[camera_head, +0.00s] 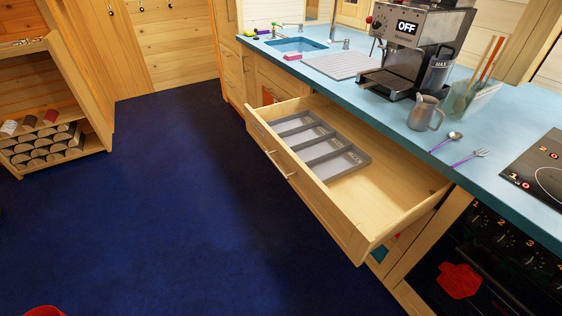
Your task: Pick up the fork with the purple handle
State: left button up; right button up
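The fork with the purple handle (470,157) lies on the blue countertop (500,182) at the right. Its silver tines point right, toward the stove top, and its handle points to the lower left. A spoon with a purple handle (446,142) lies just left of it on the same counter, apart from it. Neither of my grippers shows in the head view, so I see nothing of their fingers or whether they hold anything.
An open wooden drawer (405,194) with a grey cutlery tray (345,163) juts out below the counter. A metal pitcher (423,113), a coffee machine (413,50), a clear utensil container (470,98) and a black hob (540,170) stand near the cutlery. The blue floor (170,200) is clear.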

aim_at(478, 153)
jog(key=l+z, duration=0.1)
jog(key=z, duration=1.85)
jog(key=i+j, duration=0.05)
jog(key=j, duration=0.05)
